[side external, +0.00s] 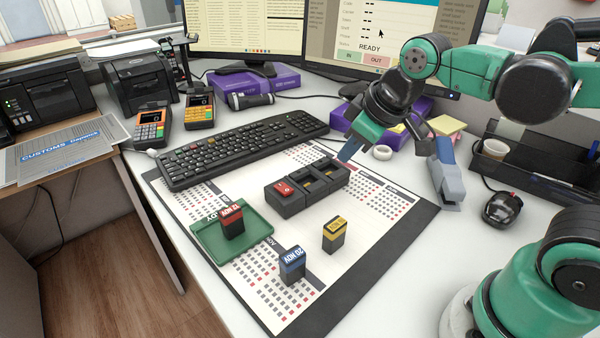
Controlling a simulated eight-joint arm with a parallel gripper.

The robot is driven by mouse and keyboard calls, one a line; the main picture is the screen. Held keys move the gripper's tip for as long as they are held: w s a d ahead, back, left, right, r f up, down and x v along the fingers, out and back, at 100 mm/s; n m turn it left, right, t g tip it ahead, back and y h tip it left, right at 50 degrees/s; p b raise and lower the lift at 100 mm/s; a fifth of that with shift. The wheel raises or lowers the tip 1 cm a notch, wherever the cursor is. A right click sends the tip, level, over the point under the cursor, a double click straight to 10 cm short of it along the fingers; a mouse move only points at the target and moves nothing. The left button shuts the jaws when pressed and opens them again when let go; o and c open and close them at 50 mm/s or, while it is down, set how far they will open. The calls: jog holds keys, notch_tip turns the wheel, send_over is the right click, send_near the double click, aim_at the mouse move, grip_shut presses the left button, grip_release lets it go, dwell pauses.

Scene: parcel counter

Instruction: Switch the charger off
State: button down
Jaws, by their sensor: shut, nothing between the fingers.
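The charger (312,193) is a low black block with several bays, lying on the desk calendar in the middle of the side external view. A red switch (285,188) sits on top at its left end. I cannot tell from its tilt whether it is on or off. Yellowish strips show in the bays, which look empty. My gripper (349,150) is shut and empty, pointing down and left. It is close to the charger's far right end, apparently above it, and away from the red switch.
A red-topped block (232,222) stands on a green tray (262,229). Blue-topped (292,266) and yellow-topped (335,235) blocks stand on the calendar (368,265). A keyboard (240,150) lies behind the charger. A stapler (447,178) and a mouse (502,209) are at the right.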

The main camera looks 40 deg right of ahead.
jog(key=w+a+n+g, duration=0.2)
jog(key=w+n+g, duration=0.1)
jog(key=w+n, duration=0.35)
jog(key=n+g, duration=0.3)
jog(key=n, duration=0.5)
send_near(289, 191)
jog(key=shift+s+m, duration=0.15)
jog(key=shift+m, duration=0.1)
jog(key=shift+f, duration=3.25)
jog(key=shift+f, duration=0.6)
jog(key=shift+r, duration=2.85)
